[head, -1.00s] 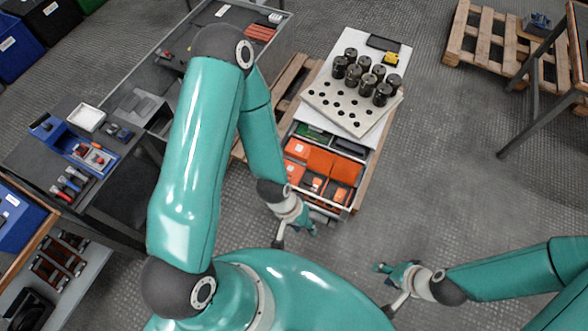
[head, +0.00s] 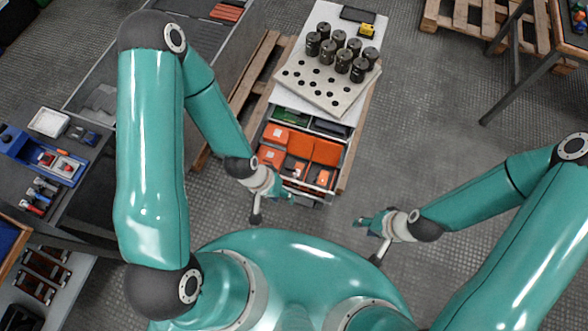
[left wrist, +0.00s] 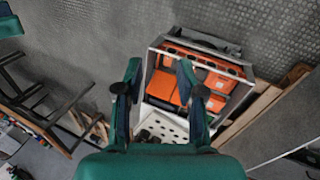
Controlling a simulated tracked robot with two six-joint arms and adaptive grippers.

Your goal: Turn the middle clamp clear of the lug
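Several dark cylinders (head: 340,45), apparently capacitors, stand upright at the back of a pale board with round holes (head: 325,92) in the head view. I cannot make out a clamp or a lug in either view. My left gripper (head: 280,190) is at the near left of the cart's open drawer, well short of the cylinders. In the left wrist view my left gripper (left wrist: 160,82) has its two fingers spread, with nothing between them. My right gripper (head: 366,222) is over the floor, right of the cart; its fingers are too small to read.
The cart's drawer (head: 304,185) is open and holds orange trays. A yellow item (head: 366,30) and a black tray (head: 358,14) lie behind the cylinders. A dark bench with tools (head: 40,165) is at left, a wooden pallet (head: 470,18) at upper right. Floor right of the cart is clear.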

